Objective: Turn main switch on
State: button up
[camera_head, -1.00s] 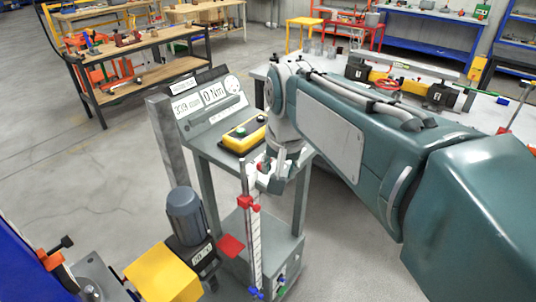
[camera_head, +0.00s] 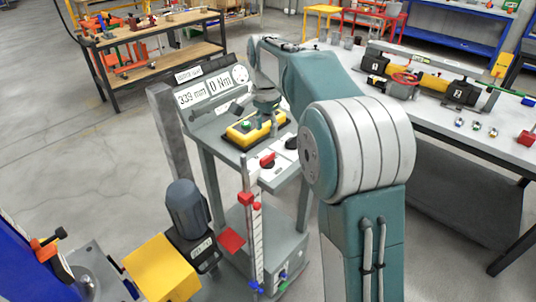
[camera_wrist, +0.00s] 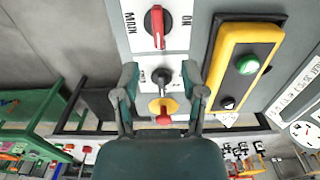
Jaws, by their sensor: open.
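The main switch (camera_wrist: 157,28) is a red rotary knob on a white plate lettered "MAIN", at the top of the wrist view. It also shows in the head view as a red knob (camera_head: 267,160) on the bench top's front part. My gripper (camera_wrist: 160,78) is open and empty, its two fingers spread. In the wrist view the main switch lies beyond the fingertips. A black knob (camera_wrist: 161,76) appears between the fingertips, with a red button on a yellow base (camera_wrist: 163,110) below it. Whether the fingers touch anything cannot be told.
A yellow control box (camera_wrist: 243,65) with a green button lies beside the switches. Behind it stand displays (camera_head: 213,92) reading 339 mm and 0 Nm. A motor (camera_head: 187,210) and a scale column with red clamps (camera_head: 247,198) stand in front.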

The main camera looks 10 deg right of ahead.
aim_at(267, 155)
jog(key=f, duration=0.8)
jog(key=shift+d+f, duration=0.3)
jog(key=shift+f, duration=0.05)
jog(key=shift+a+f, duration=0.15)
jog(key=shift+f, duration=0.3)
jog(key=shift+a, duration=0.1)
jog(key=shift+c, duration=0.3)
grip_shut()
